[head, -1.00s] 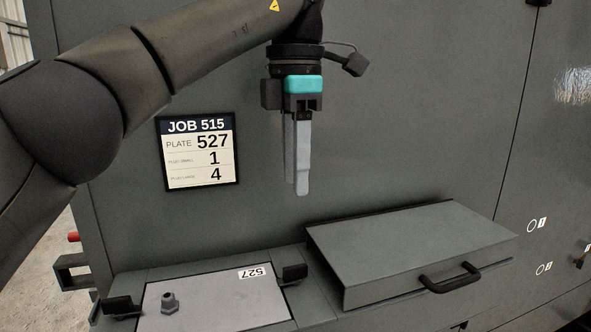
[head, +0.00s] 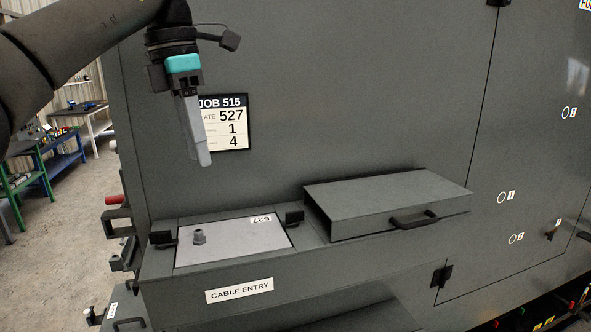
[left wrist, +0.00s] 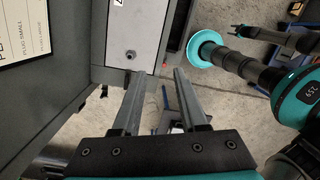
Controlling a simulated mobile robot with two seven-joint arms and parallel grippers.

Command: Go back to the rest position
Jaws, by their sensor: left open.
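My left gripper (head: 203,163) hangs with its fingers pointing down in front of the grey cabinet wall, above the cable entry shelf. It covers the left part of the job card (head: 234,122). In the left wrist view its two fingers (left wrist: 158,100) are apart with nothing between them.
A dark grey hinged cover (head: 385,195) with a black handle (head: 412,220) sits right of the plate. A cable entry label (head: 239,290) is on the shelf front. Workbenches (head: 62,155) stand at the far left, with open concrete floor before them.

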